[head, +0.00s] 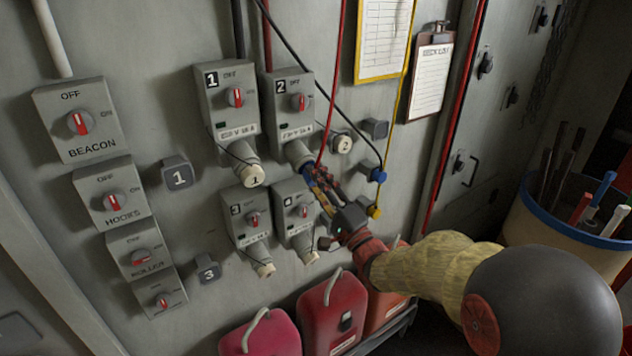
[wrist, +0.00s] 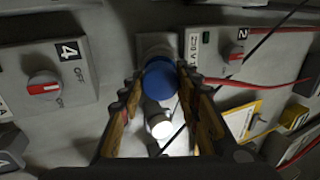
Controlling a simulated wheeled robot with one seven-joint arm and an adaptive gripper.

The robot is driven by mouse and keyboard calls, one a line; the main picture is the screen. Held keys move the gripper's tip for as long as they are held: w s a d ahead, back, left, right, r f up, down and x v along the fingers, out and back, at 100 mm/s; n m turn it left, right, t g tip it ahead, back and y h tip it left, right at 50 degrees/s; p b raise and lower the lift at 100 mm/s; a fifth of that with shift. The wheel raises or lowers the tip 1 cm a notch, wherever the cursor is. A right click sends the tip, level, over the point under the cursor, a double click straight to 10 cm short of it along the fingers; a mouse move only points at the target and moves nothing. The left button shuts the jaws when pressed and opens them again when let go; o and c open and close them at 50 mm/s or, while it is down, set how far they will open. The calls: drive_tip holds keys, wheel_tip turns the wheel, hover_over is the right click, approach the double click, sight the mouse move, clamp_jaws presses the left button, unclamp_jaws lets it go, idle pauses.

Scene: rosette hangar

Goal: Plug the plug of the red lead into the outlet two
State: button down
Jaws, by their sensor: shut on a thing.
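My gripper (head: 318,183) is shut on the blue plug (wrist: 160,82) of the red lead, at the lower right of box 2 (head: 290,108). In the wrist view the plug sits between the two fingers. The red lead (head: 328,120) runs down from above to the gripper. Outlet two (head: 297,152) is the grey round socket under box 2; it also shows behind the plug in the wrist view (wrist: 154,46). The plug lies in line with the socket mouth and looks to meet it; how deep it sits is hidden. A pale cap marked 2 (head: 342,145) is off to the right.
Box 4 (head: 296,208) is just below, with a capped outlet. The black lead's blue plug (head: 378,175) and the yellow lead's plug (head: 375,211) are parked to the right. Red cans (head: 333,308) stand below. A bin of rods (head: 565,225) is at far right.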

drive_tip(key=shift+w+a+r, duration=0.2)
drive_tip(key=shift+w+a, duration=0.15)
drive_tip(key=shift+w, duration=0.05)
idle(0.5)
drive_tip(key=c, duration=1.2)
unclamp_jaws()
